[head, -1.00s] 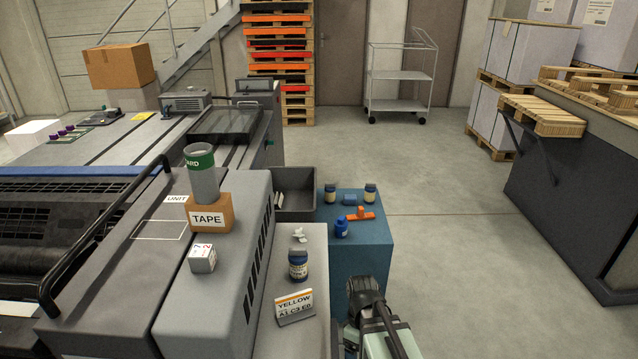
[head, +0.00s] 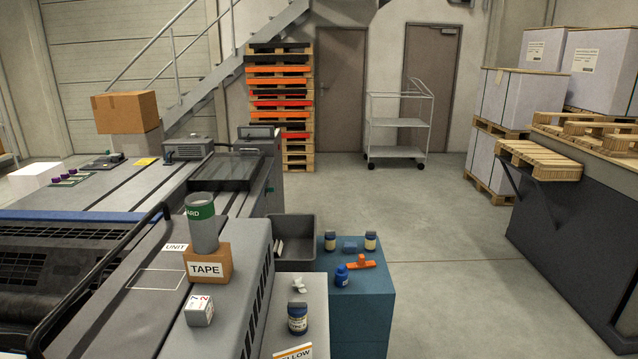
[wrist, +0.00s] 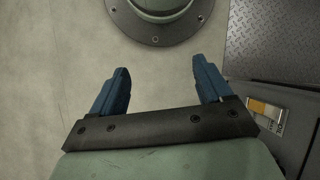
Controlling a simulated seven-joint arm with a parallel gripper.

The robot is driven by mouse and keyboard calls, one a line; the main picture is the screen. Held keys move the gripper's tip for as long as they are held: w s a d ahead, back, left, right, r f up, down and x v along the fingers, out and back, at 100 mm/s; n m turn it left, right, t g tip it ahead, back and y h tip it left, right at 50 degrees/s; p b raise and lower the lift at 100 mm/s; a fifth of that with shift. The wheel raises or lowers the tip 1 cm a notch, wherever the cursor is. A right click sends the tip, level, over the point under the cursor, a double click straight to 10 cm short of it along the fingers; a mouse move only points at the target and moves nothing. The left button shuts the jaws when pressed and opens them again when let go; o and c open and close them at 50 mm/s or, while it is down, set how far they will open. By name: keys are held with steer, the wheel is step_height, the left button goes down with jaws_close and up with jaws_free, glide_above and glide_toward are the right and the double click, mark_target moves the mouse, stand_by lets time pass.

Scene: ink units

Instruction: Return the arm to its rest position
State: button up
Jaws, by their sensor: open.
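My gripper (wrist: 158,82) shows in the wrist view with its two blue fingers spread apart and nothing between them. It hangs above bare pale floor (wrist: 50,70), close to a round bolted base plate (wrist: 155,30). My gripper and arm are out of frame in the head view.
The blue cabinet (head: 362,310) carries small bottles (head: 342,275) and an orange part (head: 362,262). A grey bin (head: 290,240) stands behind. The grey press unit holds the tape box (head: 208,262), a tube (head: 201,225) and a die (head: 199,311). Floor (head: 455,280) to the right is clear.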

steer(key=s+d+f+m, duration=0.1)
steer(key=s+f+m, duration=0.1)
steer(key=s+f, duration=0.3)
steer(key=s, duration=0.4)
steer(key=shift+f+m+g, duration=0.4)
steer(key=shift+d, duration=0.1)
